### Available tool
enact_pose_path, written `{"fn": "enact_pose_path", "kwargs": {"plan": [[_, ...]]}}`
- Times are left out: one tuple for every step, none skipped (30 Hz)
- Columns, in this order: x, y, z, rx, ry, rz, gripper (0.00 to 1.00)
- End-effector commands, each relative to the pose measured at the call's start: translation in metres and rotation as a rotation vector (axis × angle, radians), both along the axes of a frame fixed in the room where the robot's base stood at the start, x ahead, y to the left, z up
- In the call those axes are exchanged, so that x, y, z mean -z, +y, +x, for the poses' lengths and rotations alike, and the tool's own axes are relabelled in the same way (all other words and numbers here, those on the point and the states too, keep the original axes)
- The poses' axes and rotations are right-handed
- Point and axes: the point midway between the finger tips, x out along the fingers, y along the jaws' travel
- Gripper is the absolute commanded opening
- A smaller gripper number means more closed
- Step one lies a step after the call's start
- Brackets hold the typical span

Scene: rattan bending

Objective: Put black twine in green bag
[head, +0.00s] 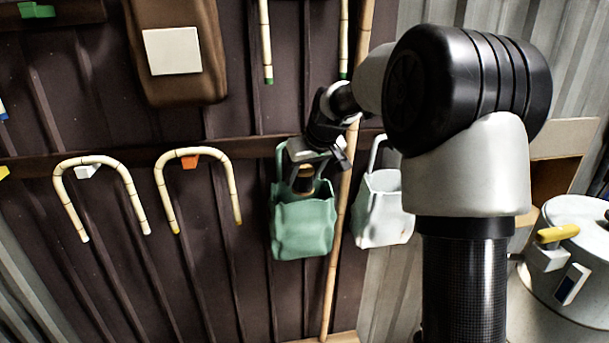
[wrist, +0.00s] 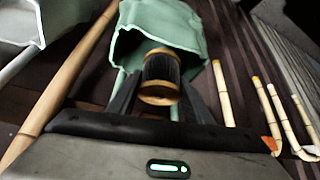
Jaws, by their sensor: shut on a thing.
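The green bag (head: 303,228) hangs on the dark wall in the middle of the head view. Its open mouth faces my gripper in the wrist view (wrist: 190,22). The black twine is a dark spool with tan wooden ends; it shows between my fingers in the wrist view (wrist: 161,68) and small at the bag's mouth in the head view (head: 305,184). My gripper (wrist: 160,90) is shut on the black twine. The spool's far end is at or just inside the bag's opening; how deep it sits I cannot tell.
A white bag (head: 383,205) hangs just right of the green bag, with a bamboo pole (head: 342,215) between them. Bent rattan canes (head: 197,155) hang on the left. A brown case (head: 178,85) hangs above. A steamer pot (head: 570,240) stands at the right.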

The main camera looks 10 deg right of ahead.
Motion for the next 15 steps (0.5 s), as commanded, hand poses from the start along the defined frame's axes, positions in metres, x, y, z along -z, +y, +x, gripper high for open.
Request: {"fn": "enact_pose_path", "kwargs": {"plan": [[-0.0006, 0.0001, 0.0018, 0.000, -0.001, 0.000, 0.22], [-0.0004, 0.0000, 0.0023, 0.000, -0.001, 0.000, 0.22], [0.0000, 0.0000, 0.0029, 0.000, 0.000, 0.000, 0.22], [0.0002, -0.0001, 0.0033, 0.001, 0.000, -0.001, 0.22], [0.0004, -0.0001, 0.0035, 0.001, 0.000, -0.001, 0.22], [0.0005, -0.0002, 0.0037, 0.001, 0.000, -0.001, 0.22], [0.0006, -0.0001, 0.0037, 0.001, 0.000, -0.001, 0.22], [0.0006, -0.0001, 0.0037, 0.001, 0.000, -0.001, 0.22], [0.0006, -0.0001, 0.0037, 0.001, 0.000, -0.001, 0.22], [0.0006, -0.0002, 0.0037, 0.001, 0.000, -0.001, 0.22], [0.0005, -0.0002, 0.0036, 0.001, 0.000, -0.001, 0.22], [0.0005, -0.0002, 0.0037, 0.001, 0.000, -0.001, 0.22], [0.0005, -0.0002, 0.0036, 0.001, 0.000, -0.001, 0.50], [0.0004, -0.0002, 0.0035, 0.001, 0.000, -0.001, 0.55], [0.0004, -0.0002, 0.0035, 0.001, 0.000, -0.001, 0.62]]}}
